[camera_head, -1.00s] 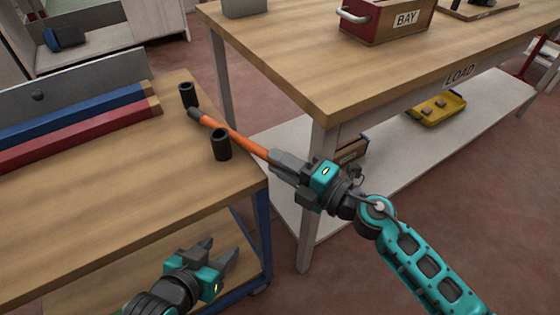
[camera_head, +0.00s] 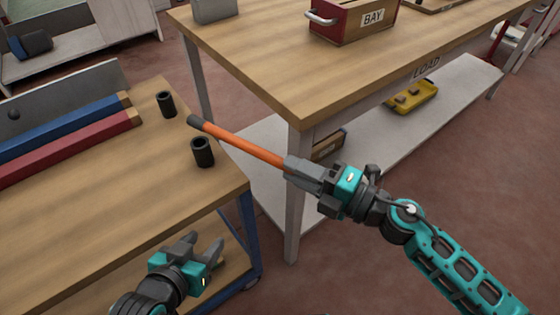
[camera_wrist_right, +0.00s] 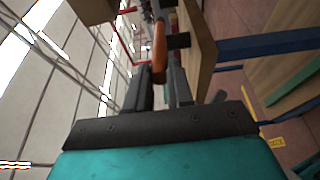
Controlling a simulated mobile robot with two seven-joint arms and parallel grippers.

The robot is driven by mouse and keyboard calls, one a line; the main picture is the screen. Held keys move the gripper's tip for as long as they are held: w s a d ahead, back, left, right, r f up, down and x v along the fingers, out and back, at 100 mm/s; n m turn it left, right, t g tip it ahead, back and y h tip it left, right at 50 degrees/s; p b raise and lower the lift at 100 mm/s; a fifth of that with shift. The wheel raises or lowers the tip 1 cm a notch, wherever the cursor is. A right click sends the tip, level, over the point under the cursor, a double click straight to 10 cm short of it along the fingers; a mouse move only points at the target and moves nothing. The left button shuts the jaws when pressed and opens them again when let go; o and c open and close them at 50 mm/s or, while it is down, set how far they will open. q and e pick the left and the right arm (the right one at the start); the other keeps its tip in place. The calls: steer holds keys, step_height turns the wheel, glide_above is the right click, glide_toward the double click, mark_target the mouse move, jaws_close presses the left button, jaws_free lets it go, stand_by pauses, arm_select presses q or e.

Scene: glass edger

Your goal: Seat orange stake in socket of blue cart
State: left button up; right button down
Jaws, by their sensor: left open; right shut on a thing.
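The orange stake (camera_head: 243,143) with a dark tip is held by my right gripper (camera_head: 290,168), shut on its near end. It slants up and left in the head view, its tip near the two black sockets. One socket (camera_head: 165,104) stands at the far edge of the blue cart's wooden top (camera_head: 90,215), the other (camera_head: 203,152) nearer its right edge. The stake is apart from both. In the right wrist view the stake (camera_wrist_right: 159,50) extends away between the fingers. My left gripper (camera_head: 205,248) is open and empty, low in front of the cart's right side.
Blue and red bars (camera_head: 75,140) lie on the cart. A wooden table (camera_head: 300,80) marked LOAD stands at right with a red BAY box (camera_head: 355,20). A yellow tray (camera_head: 412,97) sits on its lower shelf. Red floor is open at right.

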steer(key=s+d+r, duration=0.2)
steer(key=s+d, duration=0.1)
steer(key=d, duration=0.2)
steer(key=shift+s, duration=0.15)
